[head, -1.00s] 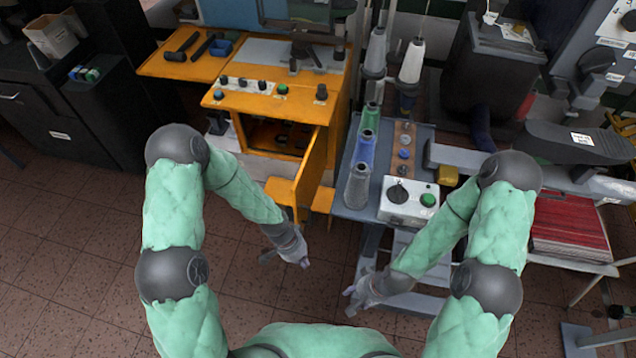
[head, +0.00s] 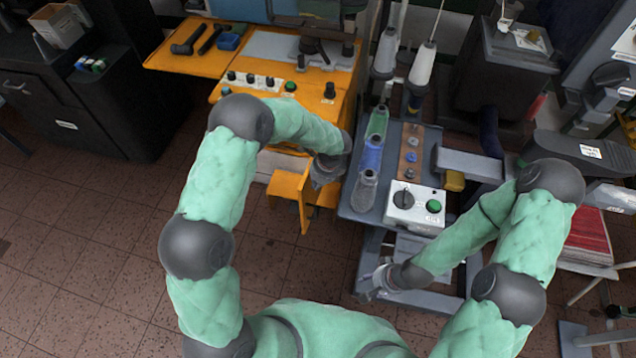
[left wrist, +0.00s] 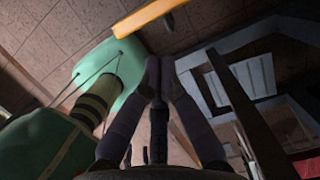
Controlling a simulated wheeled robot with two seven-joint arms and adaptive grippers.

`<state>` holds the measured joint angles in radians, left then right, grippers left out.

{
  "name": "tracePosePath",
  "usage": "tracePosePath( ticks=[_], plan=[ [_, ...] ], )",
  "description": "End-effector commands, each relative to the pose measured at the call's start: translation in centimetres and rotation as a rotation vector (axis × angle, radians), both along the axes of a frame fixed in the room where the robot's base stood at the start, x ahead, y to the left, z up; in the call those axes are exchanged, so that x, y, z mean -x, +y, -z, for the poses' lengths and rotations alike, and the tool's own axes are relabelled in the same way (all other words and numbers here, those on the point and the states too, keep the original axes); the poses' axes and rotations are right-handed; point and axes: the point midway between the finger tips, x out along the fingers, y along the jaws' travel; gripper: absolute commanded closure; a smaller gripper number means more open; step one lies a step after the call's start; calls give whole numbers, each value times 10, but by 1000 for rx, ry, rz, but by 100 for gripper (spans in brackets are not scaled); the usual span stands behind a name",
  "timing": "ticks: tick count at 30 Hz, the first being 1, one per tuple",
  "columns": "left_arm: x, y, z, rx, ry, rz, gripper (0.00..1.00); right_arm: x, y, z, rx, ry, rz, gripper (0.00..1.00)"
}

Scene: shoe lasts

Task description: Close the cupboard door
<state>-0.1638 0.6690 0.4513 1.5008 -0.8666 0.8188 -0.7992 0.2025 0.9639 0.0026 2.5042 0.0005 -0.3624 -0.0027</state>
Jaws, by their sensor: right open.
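The orange cupboard (head: 330,110) stands at the upper middle of the head view. Its orange door (head: 288,186) shows low at its front, sticking out; my left arm hides the opening and much of the door, so its exact angle is unclear. My left gripper (head: 322,182) is beside the door's right side, near the cupboard front; I cannot tell if they touch. In the left wrist view the left gripper's fingers (left wrist: 160,68) meet at the tips with nothing between them, and an orange edge (left wrist: 148,17) lies beyond. My right gripper (head: 370,285) is open and empty, low by the grey stand.
A grey-blue stand (head: 347,213) with thread cones and a control box (head: 414,208) is close to the right of the left gripper. A black cabinet (head: 75,105) stands at left. Tiled floor (head: 110,235) is free at lower left.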

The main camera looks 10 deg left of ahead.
Motion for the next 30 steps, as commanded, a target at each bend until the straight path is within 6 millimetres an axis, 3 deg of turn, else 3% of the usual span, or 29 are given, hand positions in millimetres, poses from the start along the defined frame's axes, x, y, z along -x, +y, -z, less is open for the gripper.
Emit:
tracePosePath(
  ticks=[3,12,30],
  plan=[
    [0,6,25,0,3,-2,100,0,0,9,0,-1,0,52],
    [-1,15,62,0,1,-1,100,-1,0,20,0,-1,0,52],
    [-2,20,69,1,-1,3,100,-1,0,21,0,-1,0,52]
  ],
)
